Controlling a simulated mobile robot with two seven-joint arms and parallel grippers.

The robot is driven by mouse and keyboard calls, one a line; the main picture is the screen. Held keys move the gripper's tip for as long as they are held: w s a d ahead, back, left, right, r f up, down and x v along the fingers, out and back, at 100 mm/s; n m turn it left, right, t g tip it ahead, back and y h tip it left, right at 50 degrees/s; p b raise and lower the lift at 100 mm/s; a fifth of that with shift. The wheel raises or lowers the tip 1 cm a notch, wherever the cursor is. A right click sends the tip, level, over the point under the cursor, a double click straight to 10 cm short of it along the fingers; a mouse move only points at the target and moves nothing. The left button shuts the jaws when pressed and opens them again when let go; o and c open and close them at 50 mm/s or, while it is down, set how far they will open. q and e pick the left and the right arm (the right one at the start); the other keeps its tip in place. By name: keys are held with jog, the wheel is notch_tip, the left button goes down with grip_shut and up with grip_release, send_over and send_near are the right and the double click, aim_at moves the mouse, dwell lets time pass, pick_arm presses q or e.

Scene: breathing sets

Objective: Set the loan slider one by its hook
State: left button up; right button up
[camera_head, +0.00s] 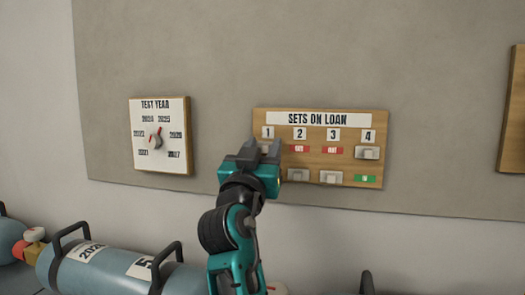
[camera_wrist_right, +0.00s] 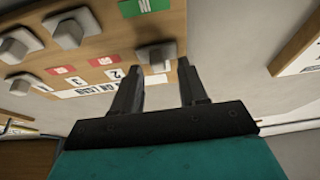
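The sets-on-loan board (camera_head: 322,117) hangs on the wall with several numbered sliders. Slider one (camera_head: 266,147) is in its upper position under the numeral 1, partly hidden by my gripper. In the right wrist view its grey hook (camera_wrist_right: 156,52) shows, with a green label (camera_wrist_right: 143,6) on the lower part of its slot. My right gripper (camera_head: 262,150) is open in front of it. In the wrist view the fingertips (camera_wrist_right: 158,70) lie on either side of the hook's line. Contact cannot be told. My left gripper is not in view.
Sliders two (camera_head: 298,175) and three (camera_head: 331,177) are down with red labels above; slider four (camera_head: 367,153) is up with green below. A test-year dial board (camera_head: 143,104) hangs left.

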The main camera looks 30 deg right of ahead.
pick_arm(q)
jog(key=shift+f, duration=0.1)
pick_arm(e)
jog(key=shift+f, duration=0.15)
jog(key=shift+s+a+f+b, duration=0.2)
jog(key=shift+a+f+b, duration=0.05)
jog(key=shift+b, duration=0.1)
pick_arm(q)
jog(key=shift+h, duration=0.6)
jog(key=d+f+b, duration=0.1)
jog(key=b, duration=0.1)
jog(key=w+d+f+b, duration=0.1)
jog(key=b, duration=0.2)
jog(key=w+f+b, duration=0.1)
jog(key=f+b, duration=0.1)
jog(key=b, duration=0.1)
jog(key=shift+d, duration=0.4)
pick_arm(e)
jog(key=v, duration=1.2)
jog(key=shift+r, duration=0.2)
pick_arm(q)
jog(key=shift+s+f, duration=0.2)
pick_arm(e)
jog(key=shift+a, duration=0.1)
